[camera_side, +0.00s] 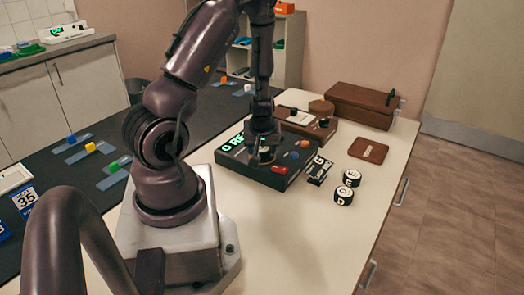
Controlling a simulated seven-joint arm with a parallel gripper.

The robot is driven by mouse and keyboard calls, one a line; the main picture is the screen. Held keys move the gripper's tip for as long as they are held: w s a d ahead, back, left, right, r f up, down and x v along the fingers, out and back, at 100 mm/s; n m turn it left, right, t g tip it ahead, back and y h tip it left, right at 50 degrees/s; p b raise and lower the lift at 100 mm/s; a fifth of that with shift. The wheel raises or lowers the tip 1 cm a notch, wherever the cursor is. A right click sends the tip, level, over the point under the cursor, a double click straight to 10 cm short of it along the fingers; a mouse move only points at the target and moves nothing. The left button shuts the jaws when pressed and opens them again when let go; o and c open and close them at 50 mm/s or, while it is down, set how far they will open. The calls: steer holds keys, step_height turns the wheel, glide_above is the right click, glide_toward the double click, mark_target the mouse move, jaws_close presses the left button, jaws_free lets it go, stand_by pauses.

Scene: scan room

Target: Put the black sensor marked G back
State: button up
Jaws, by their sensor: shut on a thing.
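My gripper (265,146) points down over the left part of a black box (262,176) on the pale table. It is shut on a small black sensor (267,157) with a pale band. Its mark cannot be read, and the fingers hide part of it. I cannot tell whether it touches the box. The box has a lit green display (232,142) starting with "G RE", the rest hidden by my arm. A black piece with a white letter G (320,168) stands at the box's right end. Two black round sensors, D (344,195) and E (352,178), stand right of it.
The box also carries a red block (280,169), a blue knob (304,143) and an orange knob (295,155). Behind are a brown tray (328,132) and a wooden case (361,106). A brown plate (368,150) lies right. The front of the table is clear.

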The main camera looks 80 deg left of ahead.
mark_target(262, 148)
step_height(262, 148, up, 10)
steer(key=w+d+f+m+t+h, duration=0.1)
steer(key=w+d+m, duration=0.35)
steer(key=w, duration=0.35)
steer(key=w+d+f+m+t+h, duration=0.1)
steer(key=w+d+m+t, duration=0.1)
steer(key=w+d+m, duration=0.35)
steer(key=shift+n, duration=0.5)
steer(key=w+a+f, duration=0.1)
steer(key=w+f, duration=0.2)
steer(key=w, duration=0.1)
steer(key=w+a+f, duration=0.2)
steer(key=w, duration=0.3)
steer(key=w+a+f, duration=0.1)
steer(key=w+f, duration=0.2)
steer(key=w, duration=0.2)
steer(key=shift+w+a+f, duration=0.15)
steer(key=shift+w+f, duration=0.1)
steer(key=shift+f, duration=0.05)
steer(key=shift+w+a+f, duration=0.15)
steer(key=shift+w+f, duration=0.2)
steer(key=shift+f, duration=0.1)
steer(key=shift+w+f, duration=0.15)
steer(key=shift+f, duration=1.45)
